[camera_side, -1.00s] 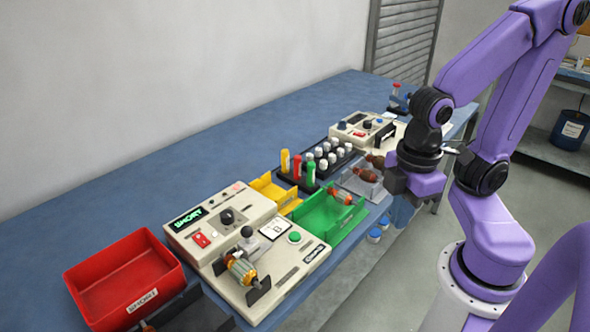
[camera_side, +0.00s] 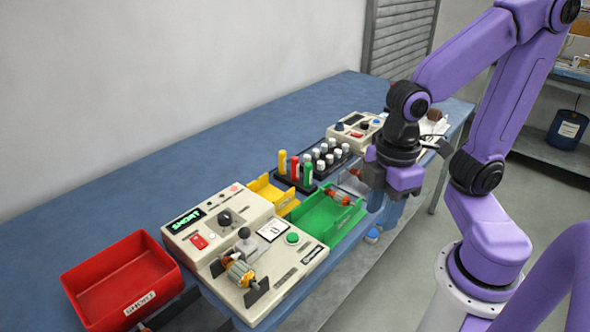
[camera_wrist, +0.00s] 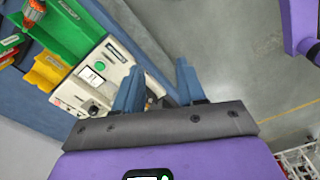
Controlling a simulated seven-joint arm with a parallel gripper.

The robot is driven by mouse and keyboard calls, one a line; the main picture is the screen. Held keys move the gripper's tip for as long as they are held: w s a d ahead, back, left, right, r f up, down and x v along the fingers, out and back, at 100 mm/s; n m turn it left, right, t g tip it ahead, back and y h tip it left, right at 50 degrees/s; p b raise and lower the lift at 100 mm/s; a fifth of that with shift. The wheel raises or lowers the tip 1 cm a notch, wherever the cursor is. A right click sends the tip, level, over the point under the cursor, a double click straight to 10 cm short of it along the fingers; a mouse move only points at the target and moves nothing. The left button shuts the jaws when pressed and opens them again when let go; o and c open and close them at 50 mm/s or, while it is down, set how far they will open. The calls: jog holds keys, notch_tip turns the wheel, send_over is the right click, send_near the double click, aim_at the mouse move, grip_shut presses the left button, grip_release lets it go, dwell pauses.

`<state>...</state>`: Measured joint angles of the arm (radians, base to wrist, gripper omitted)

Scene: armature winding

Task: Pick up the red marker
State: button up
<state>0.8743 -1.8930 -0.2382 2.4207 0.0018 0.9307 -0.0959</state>
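The red marker (camera_side: 295,168) stands upright in the black rack (camera_side: 288,181), between a yellow marker (camera_side: 282,162) and a green marker (camera_side: 307,172). My gripper (camera_side: 376,203) is to the right of the rack in the side view, apart from the markers, beyond the green bin (camera_side: 326,234). In the wrist view, my gripper's two blue fingers (camera_wrist: 158,84) stand apart with nothing held between them. Small coloured ends show at the left edge of the wrist view, but I cannot surely tell the red marker among them.
A tester (camera_side: 262,240) reading SHORT holds an armature (camera_side: 240,272) on its front. A yellow bin (camera_side: 270,189) and a red bin (camera_side: 122,280) stand on the blue bench (camera_side: 130,190). Several white-capped bottles (camera_side: 322,150) fill the rack's right part. The bench's back is clear.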

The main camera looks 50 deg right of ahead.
jog(key=w+a+r, duration=0.2)
jog(key=w, duration=1.2)
jog(key=n, duration=0.3)
send_over(295, 169)
jog(key=w+d, duration=0.1)
jog(key=d, duration=0.1)
notch_tip(295, 169, down, 7)
notch_tip(295, 169, down, 11)
jog(key=shift+a+f, duration=0.1)
jog(key=shift+f, duration=0.1)
jog(key=shift+a+f, duration=0.2)
jog(key=shift+f, duration=1.15)
jog(key=shift+a+f, duration=0.2)
jog(key=shift+f, duration=1.15)
grip_shut()
